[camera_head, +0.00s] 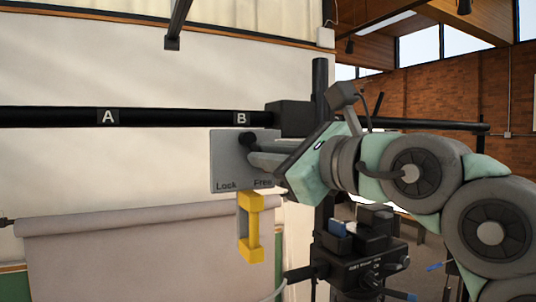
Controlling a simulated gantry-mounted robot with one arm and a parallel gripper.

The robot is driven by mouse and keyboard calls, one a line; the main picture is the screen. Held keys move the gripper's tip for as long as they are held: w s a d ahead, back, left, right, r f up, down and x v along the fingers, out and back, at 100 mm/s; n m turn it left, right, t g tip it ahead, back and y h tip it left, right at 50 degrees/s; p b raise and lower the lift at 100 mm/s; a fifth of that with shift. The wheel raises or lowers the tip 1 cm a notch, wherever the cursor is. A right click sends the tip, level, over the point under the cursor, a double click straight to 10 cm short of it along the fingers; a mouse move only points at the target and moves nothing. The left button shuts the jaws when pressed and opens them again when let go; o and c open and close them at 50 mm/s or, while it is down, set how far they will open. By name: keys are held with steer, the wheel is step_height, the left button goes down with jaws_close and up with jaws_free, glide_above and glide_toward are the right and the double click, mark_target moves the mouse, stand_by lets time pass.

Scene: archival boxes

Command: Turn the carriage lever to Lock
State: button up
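The grey lever plate (226,160) is in the middle of the head view, marked Lock at lower left and Free at lower right. A dark round pivot (247,140) shows near its top. The lever itself is largely hidden by my gripper, so its exact setting is unclear. My gripper (263,154) reaches in from the right, its fingers over the plate's right half, close to the pivot and above the word Free. I cannot tell whether the fingers touch or hold the lever. The black carriage block (291,118) sits on the rail just above.
A yellow handle (243,226) hangs just below the plate. The black rail (60,117) runs across, with labels A (108,117) and B (241,118). A black camera-like device (365,270) stands below my arm. Left of the plate is open wall above a rolled backdrop (110,222).

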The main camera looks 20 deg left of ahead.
mark_target(234, 151)
jaws_close()
steer(key=m+b, duration=0.2)
steer(key=s+m+b, duration=0.1)
steer(key=b, duration=0.1)
steer(key=a+f+m+y+b, duration=0.1)
steer(key=m+b, duration=0.1)
steer(key=shift+s+m+t, duration=0.15)
steer(key=shift+m+t, duration=0.15)
steer(key=shift+t, duration=0.1)
steer(key=m, duration=0.1)
steer(key=m+t+b, duration=0.1)
steer(key=m, duration=0.1)
steer(key=s+a+m, duration=0.1)
steer(key=m, duration=0.1)
steer(key=shift+r+t, duration=0.1)
steer(key=shift+t, duration=0.3)
steer(key=shift+s+a+r+m+t, duration=0.1)
steer(key=shift+m+t, duration=0.15)
steer(key=shift+m, duration=0.6)
steer(key=shift+s+a+r+m+t, duration=0.1)
steer(key=shift+s+m+t, duration=0.1)
steer(key=shift+m, duration=0.6)
steer(key=shift+s+a+m+t, duration=0.1)
steer(key=shift+m+t, duration=0.15)
steer(key=shift+m, duration=0.6)
